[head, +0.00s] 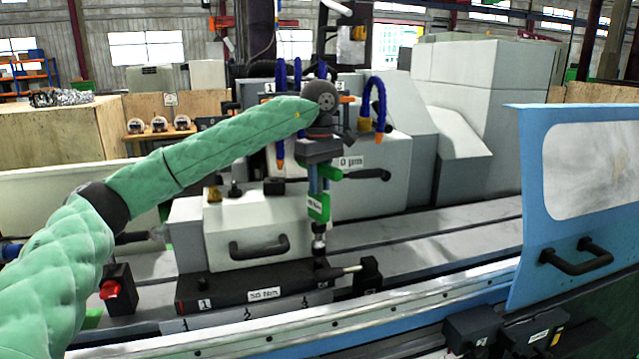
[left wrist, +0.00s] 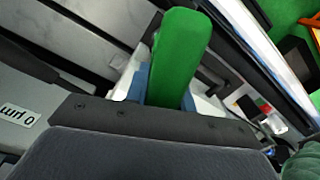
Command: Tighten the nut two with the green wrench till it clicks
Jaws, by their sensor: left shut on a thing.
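My left gripper (head: 321,172) is shut on the green wrench (head: 318,208) and points straight down. The wrench is upright, with its metal socket end (head: 319,241) low, at the right part of the black fixture block (head: 225,288) marked 1, 2 and "50 Nm". In the left wrist view the green wrench handle (left wrist: 181,60) sits between the blue fingers. The nut at position two is hidden or too small to make out under the socket; I cannot tell whether the socket touches it. My right gripper is not in view.
A grey rod (head: 345,271) and a black bracket (head: 367,276) stand right of the block. A red button box (head: 112,290) is on the left. A blue door with a black handle (head: 577,257) stands at the right. The grey machine housing with hoses is behind.

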